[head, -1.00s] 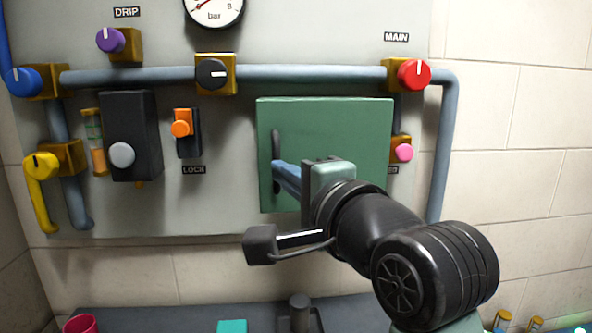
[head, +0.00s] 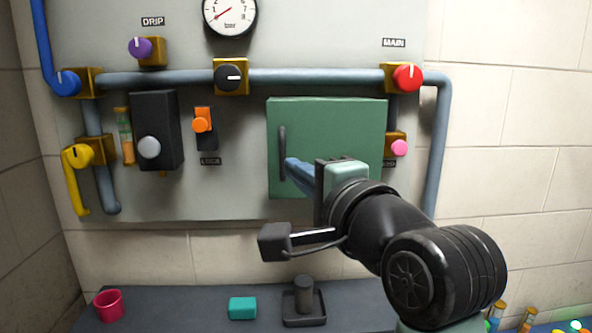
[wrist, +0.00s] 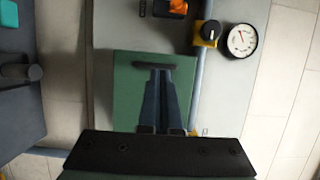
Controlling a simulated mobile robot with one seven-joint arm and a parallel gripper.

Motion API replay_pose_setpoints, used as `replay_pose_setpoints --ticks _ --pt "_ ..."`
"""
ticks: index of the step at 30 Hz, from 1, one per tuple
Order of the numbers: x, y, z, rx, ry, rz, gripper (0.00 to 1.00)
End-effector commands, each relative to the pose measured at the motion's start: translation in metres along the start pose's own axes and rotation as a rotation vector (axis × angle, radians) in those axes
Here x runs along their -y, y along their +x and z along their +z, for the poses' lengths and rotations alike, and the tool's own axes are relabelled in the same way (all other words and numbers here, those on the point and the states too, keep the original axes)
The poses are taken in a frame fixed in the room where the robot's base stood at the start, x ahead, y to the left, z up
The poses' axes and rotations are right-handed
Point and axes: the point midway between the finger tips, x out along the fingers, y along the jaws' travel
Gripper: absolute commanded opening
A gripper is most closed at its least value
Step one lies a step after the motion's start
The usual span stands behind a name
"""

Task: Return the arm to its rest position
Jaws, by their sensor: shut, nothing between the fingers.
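My gripper (head: 290,170) is raised in front of the wall panel, with its blue-grey fingers pointing at the green door (head: 340,115). In the wrist view my gripper (wrist: 162,72) has its two fingers together with nothing between them, their tips close below the dark door handle (wrist: 163,65) in the picture. The green door also fills the middle of the wrist view (wrist: 122,95) and looks closed. The handle shows at the door's left side in the head view (head: 282,152). I cannot tell whether the fingertips touch it.
The panel carries a red MAIN knob (head: 407,77), a pink knob (head: 399,148), a black knob (head: 229,77), an orange switch (head: 202,123) and a gauge (head: 230,14). Below, a dark bench (head: 200,306) holds a red cup (head: 109,305), a teal block (head: 243,307) and a dark stand (head: 304,305).

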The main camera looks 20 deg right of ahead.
Motion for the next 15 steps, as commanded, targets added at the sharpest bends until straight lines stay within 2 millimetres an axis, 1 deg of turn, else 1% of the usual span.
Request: replay_pose_setpoints --ticks 1,6,10,15 --pt "-0.007 -0.015 0.001 -0.004 -0.005 -0.008 0.0" --pt "-0.005 -0.052 0.007 -0.003 -0.003 -0.006 0.0" --pt "-0.003 -0.072 0.01 -0.002 -0.003 -0.006 0.0" --pt "-0.002 -0.084 0.012 -0.002 -0.002 -0.003 0.0"
